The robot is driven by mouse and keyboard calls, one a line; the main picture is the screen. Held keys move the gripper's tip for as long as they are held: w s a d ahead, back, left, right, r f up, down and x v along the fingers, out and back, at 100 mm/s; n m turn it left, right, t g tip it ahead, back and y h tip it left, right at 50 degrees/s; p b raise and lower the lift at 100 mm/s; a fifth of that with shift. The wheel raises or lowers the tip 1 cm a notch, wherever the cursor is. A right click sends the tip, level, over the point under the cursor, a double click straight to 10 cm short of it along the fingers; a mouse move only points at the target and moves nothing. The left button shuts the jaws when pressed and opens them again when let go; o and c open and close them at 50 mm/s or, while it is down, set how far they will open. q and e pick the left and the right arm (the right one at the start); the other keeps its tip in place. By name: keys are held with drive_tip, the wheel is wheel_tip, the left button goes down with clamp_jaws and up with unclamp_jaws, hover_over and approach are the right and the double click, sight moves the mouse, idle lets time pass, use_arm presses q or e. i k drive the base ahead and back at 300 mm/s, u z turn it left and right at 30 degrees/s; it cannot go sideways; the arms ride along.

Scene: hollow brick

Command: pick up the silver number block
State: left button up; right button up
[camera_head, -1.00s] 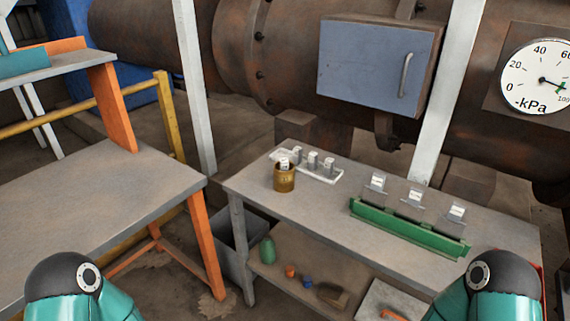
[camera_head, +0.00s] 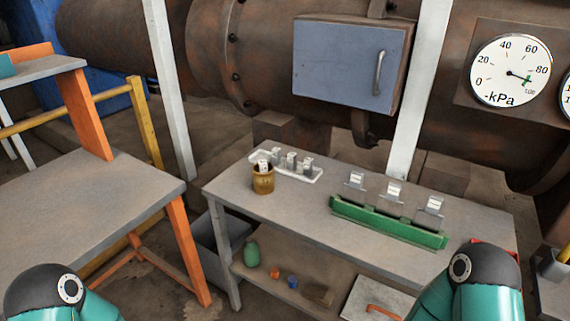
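Small silver blocks (camera_head: 291,160) stand in a white tray (camera_head: 313,178) at the back left of the grey workbench. A brown pot (camera_head: 263,182) in front of the tray has a pale block (camera_head: 263,166) showing at its mouth. A green rack (camera_head: 388,222) lies along the right part of the bench, with three clear holders bearing white labels (camera_head: 394,190) behind it. The markings are too small to read. Both my arms show only as teal and black links at the bottom corners. Neither gripper is in view.
The bench's lower shelf (camera_head: 270,278) holds a green bottle (camera_head: 251,253), small orange and blue items and a brown block (camera_head: 318,294). Another grey table (camera_head: 80,205) stands left, with a gap between. The bench's front left top is clear. A rusty pipe and pressure gauge (camera_head: 511,70) are behind.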

sight(262, 164)
drive_tip(key=u, duration=0.85)
drive_tip(key=i, duration=0.15)
drive_tip(key=z, duration=2.75)
drive_tip(key=k, duration=0.2)
drive_tip(key=u, duration=0.8)
drive_tip(key=k, duration=0.95)
drive_tip(key=u, duration=1.35)
drive_tip(key=i, duration=1.25)
drive_tip(key=z, duration=0.8)
